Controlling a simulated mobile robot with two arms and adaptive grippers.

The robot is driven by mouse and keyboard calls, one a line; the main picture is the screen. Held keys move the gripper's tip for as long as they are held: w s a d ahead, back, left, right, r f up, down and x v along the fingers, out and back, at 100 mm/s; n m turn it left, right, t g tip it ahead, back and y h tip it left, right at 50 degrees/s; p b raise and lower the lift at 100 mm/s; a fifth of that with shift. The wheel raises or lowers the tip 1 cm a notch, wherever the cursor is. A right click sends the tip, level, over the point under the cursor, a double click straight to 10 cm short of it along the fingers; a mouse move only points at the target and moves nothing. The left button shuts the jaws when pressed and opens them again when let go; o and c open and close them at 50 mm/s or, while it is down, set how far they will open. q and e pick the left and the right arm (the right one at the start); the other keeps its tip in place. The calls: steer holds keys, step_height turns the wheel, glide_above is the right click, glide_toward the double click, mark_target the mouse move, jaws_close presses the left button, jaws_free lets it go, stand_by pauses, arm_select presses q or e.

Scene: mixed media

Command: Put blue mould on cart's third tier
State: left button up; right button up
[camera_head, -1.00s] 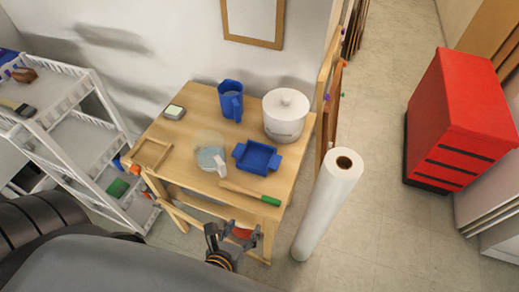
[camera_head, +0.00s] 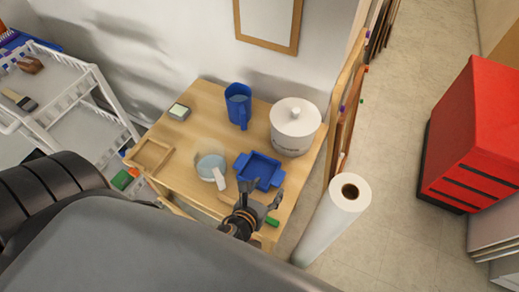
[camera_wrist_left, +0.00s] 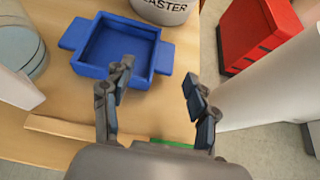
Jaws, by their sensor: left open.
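The blue mould (camera_head: 259,169) is a shallow square tray with two side tabs, lying on the wooden table (camera_head: 201,122). It also shows in the left wrist view (camera_wrist_left: 118,47), ahead of the fingers and to the left. My left gripper (camera_head: 260,194) is open and empty, just in front of the mould, over the table's front edge. In the left wrist view the left fingertip overlaps the mould's near edge; contact cannot be told. The white cart (camera_head: 75,92) with several tiers stands at the left, its lower part partly hidden by my arm. My right gripper is not in view.
A glass jug (camera_head: 211,168), blue pitcher (camera_head: 238,104), white plaster bucket (camera_head: 295,127) and wooden frame (camera_head: 150,158) share the table. A green-ended stick (camera_head: 272,221) lies near the front edge. A white roll (camera_head: 334,218) stands right of the table, and a red cabinet (camera_head: 470,140) farther right.

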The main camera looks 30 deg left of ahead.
mark_target(278, 178)
arm_select(q)
steer(key=shift+w+f, duration=0.2)
steer(key=shift+w, duration=0.2)
steer(key=shift+w+f, duration=0.25)
steer(key=shift+w, duration=0.35)
steer(key=x, duration=0.3)
steer(key=shift+w+d+f+p, duration=0.15)
steer(key=shift+w+d+p, duration=0.05)
steer(key=shift+w+p, duration=0.1)
steer(key=shift+w+f, duration=0.15)
steer(key=shift+c, duration=0.8)
jaws_close()
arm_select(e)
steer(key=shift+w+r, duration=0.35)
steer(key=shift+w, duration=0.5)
